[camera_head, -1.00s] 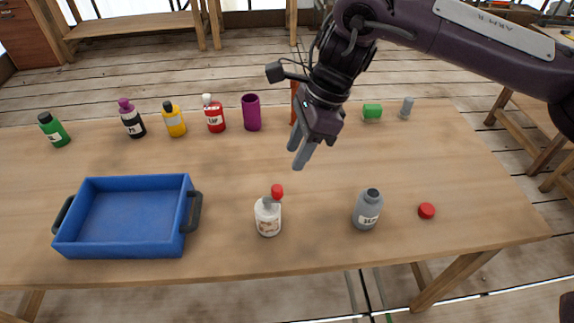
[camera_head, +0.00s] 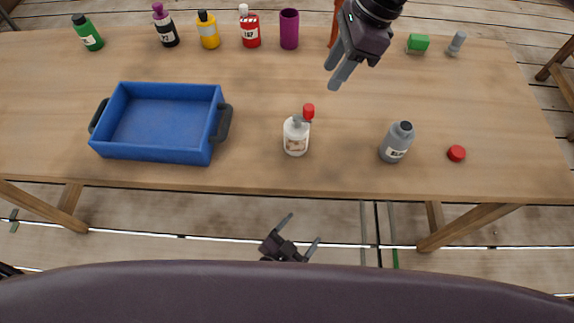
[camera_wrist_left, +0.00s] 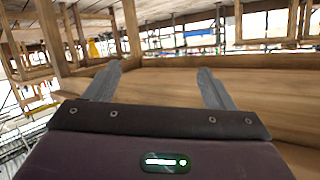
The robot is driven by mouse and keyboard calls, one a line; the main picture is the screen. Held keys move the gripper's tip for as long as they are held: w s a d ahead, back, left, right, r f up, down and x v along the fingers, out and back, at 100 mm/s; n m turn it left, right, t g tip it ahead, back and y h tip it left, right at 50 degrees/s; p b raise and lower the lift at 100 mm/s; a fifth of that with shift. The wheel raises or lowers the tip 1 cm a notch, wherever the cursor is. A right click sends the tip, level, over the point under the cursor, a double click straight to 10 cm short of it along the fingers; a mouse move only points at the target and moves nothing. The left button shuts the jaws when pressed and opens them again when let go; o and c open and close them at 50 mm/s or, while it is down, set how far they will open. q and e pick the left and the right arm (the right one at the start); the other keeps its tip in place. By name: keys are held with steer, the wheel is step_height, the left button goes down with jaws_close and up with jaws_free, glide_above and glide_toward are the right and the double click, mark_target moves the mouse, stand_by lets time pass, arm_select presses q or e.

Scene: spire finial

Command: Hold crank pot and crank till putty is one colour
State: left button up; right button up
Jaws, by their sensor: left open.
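A small white pot (camera_head: 296,138) with a picture label stands upright near the table's front edge. A grey piece sits on its top, with a red knob (camera_head: 308,111) beside it; this looks like the crank pot. The putty inside cannot be made out. My left gripper (camera_head: 300,234) is open and empty, below and in front of the table edge, apart from the pot. Its spread fingers also show in the left wrist view (camera_wrist_left: 160,80), facing the wooden table. My right gripper (camera_head: 334,78) hangs above the table behind the pot, its fingers slightly apart and empty.
A blue tray (camera_head: 122,154) stands left of the pot. A grey bottle (camera_head: 396,143) and a red cap (camera_head: 456,153) are to the right. Several coloured bottles, a purple cup (camera_head: 289,30) and a green block (camera_head: 418,42) line the back. Bare table lies between.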

arm_select(q)
steer(key=s+d+r+t+h, duration=0.1)
steer(key=d+r, duration=0.2)
steer(key=r, duration=0.5)
steer(key=s+d+r+t+h, duration=0.1)
steer(key=d+r+t+h, duration=0.15)
steer(key=r, duration=0.45)
steer(key=n+t+y, duration=0.2)
steer(key=n+y, duration=0.5)
steer(key=y, duration=0.1)
glide_toward(294, 145)
steer(key=w, duration=0.4)
steer(key=shift+w+d, duration=0.15)
steer(key=shift+d, duration=0.25)
steer(key=w, duration=0.3)
steer(key=w+d, duration=0.1)
steer(key=w, duration=0.3)
steer(key=shift+d+f, duration=0.1)
steer(key=shift+d, duration=0.1)
steer(key=shift+c, duration=0.4)
steer(key=c, duration=1)
steer(key=shift+c, duration=0.3)
